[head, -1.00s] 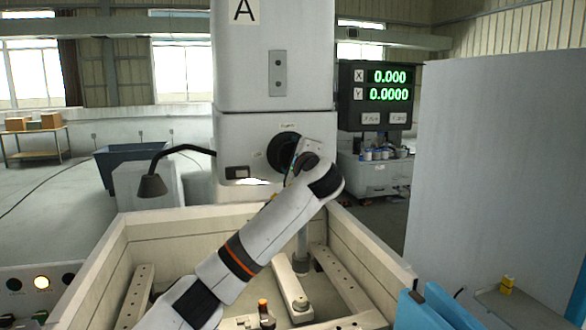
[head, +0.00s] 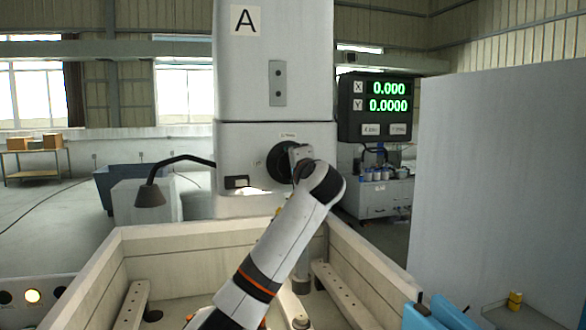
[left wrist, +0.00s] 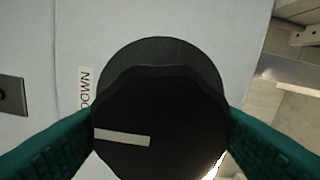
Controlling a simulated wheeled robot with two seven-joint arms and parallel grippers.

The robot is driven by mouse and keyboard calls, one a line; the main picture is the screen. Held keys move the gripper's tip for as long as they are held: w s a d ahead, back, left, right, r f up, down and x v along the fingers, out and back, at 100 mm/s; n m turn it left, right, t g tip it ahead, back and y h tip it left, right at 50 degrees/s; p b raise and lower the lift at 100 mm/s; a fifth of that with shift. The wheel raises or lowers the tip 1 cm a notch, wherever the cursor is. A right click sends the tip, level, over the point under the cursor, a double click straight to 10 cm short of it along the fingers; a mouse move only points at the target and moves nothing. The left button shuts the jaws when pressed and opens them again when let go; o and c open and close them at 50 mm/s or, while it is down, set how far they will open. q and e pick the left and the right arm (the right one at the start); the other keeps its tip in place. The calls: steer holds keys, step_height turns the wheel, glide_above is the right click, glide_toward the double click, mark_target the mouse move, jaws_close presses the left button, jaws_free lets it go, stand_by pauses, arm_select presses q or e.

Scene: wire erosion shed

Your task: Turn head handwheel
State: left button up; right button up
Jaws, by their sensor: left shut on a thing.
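The head handwheel (head: 280,162) is a dark round knob on the front of the pale machine head (head: 240,150). In the left wrist view the black handwheel (left wrist: 165,105) fills the middle, with a pale line on its face pointing left and slightly up. My left gripper (head: 299,156) is at the handwheel and hides part of it in the head view. In the left wrist view its green fingers (left wrist: 161,122) press on the knob's left and right sides. My right gripper is not in view.
A pale open tank (head: 180,237) with drilled rails stands below the head. A black lamp (head: 150,194) on a bent arm is to the left. The readout (head: 375,107) shows X 0.000, Y 0.0000. A blue object (head: 435,312) and a grey panel (head: 500,180) are at right.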

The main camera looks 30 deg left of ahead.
arm_select(q)
steer(key=shift+f, duration=0.15)
steer(key=o, duration=1)
steer(key=b+v, duration=0.4)
steer(key=v, duration=0.8)
